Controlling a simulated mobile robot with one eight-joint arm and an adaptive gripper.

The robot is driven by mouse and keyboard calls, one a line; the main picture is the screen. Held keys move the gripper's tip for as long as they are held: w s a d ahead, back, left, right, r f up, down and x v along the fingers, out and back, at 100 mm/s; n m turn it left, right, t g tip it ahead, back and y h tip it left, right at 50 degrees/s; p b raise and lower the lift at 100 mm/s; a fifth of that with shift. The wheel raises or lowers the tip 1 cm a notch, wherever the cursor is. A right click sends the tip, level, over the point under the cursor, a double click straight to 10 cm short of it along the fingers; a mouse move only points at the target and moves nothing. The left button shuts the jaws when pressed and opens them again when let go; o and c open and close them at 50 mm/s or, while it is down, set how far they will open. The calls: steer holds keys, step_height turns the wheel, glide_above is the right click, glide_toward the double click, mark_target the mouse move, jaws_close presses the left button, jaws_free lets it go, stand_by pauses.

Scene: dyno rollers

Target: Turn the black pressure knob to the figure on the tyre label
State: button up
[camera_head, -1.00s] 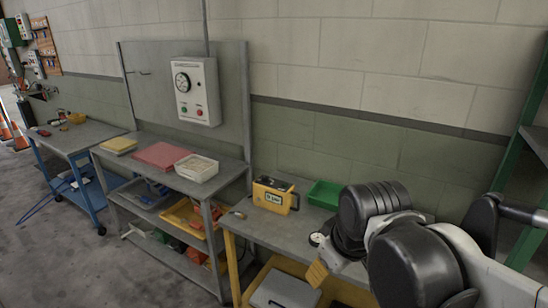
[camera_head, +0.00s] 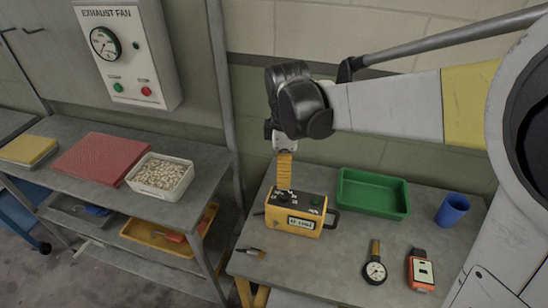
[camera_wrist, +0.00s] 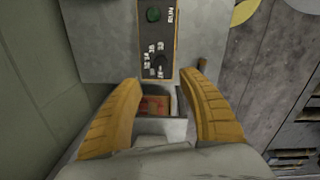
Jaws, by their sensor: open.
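A yellow unit (camera_head: 296,220) with a dark top panel, a green button and a display on its front stands on the grey bench. The display figures are too small to read surely. My gripper (camera_head: 285,184) points down over the left part of the unit's top, with its yellow fingers hiding part of it. In the wrist view the two fingers of my gripper (camera_wrist: 160,85) are apart, with the unit's dark panel (camera_wrist: 156,40) beyond them. No tyre label is legible.
A green tray (camera_head: 374,193), a blue cup (camera_head: 453,209), a round gauge (camera_head: 375,270) and an orange-red device (camera_head: 421,270) are on the bench. A wall box (camera_head: 128,52) marked EXHAUST FAN hangs at left. The bench front has some clear room.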

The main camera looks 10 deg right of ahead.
mark_target(284, 194)
step_height(284, 194, down, 10)
steer(key=b, duration=0.3)
steer(key=shift+d+r, duration=0.1)
steer(key=shift+r, duration=0.15)
jaws_close()
